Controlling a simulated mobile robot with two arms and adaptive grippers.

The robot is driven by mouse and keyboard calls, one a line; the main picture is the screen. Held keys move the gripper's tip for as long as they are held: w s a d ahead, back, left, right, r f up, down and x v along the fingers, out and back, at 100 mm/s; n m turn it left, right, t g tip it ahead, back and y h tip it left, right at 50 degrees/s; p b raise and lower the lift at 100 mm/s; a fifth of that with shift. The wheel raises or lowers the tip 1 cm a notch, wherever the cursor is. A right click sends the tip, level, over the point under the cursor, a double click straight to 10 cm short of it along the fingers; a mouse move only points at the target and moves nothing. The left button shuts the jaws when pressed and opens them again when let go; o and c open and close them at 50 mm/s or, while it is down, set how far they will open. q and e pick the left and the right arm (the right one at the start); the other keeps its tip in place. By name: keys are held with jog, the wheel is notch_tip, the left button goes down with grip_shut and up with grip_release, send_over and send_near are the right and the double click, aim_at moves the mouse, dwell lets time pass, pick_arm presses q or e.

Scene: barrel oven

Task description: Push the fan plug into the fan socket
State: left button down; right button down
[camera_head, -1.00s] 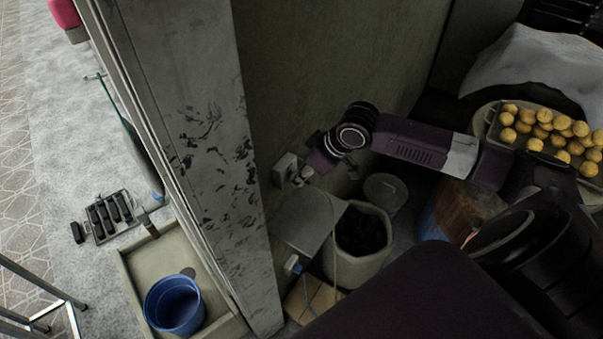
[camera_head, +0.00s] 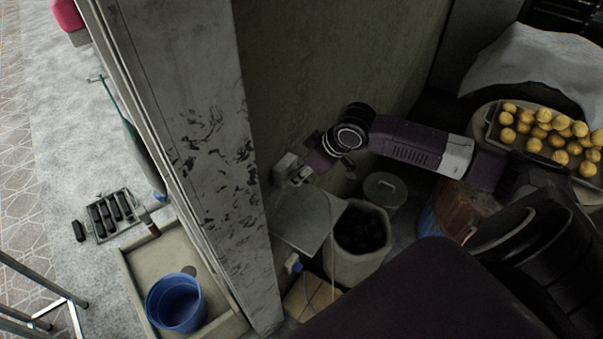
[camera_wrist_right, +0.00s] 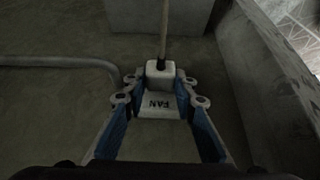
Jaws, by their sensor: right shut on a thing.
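The fan socket is a pale box (camera_head: 285,167) on the wall in the head view. In the right wrist view a pale face marked FAN (camera_wrist_right: 158,105), upside down, shows between my fingers. The white fan plug (camera_wrist_right: 160,72), with its cord running up in the picture, is between the fingertips of my right gripper (camera_wrist_right: 160,85). In the head view my right gripper (camera_head: 302,174) is right at the socket box, shut on the plug. The plug's prongs are hidden, and I cannot tell how deep it sits. My left gripper is not in view.
A bin of dark lumps (camera_head: 362,262) stands below my right arm, beside a grey panel (camera_head: 303,222). A thin cord (camera_head: 332,240) hangs by it. The wall post (camera_head: 205,150) is close on the left. A grey pipe (camera_wrist_right: 60,62) runs along the wall.

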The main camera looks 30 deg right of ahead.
jog(key=shift+w+a, duration=0.15)
jog(key=shift+w, duration=0.2)
jog(key=c, duration=1.5)
grip_release()
jog(key=shift+r, duration=0.1)
jog(key=v, duration=1.2)
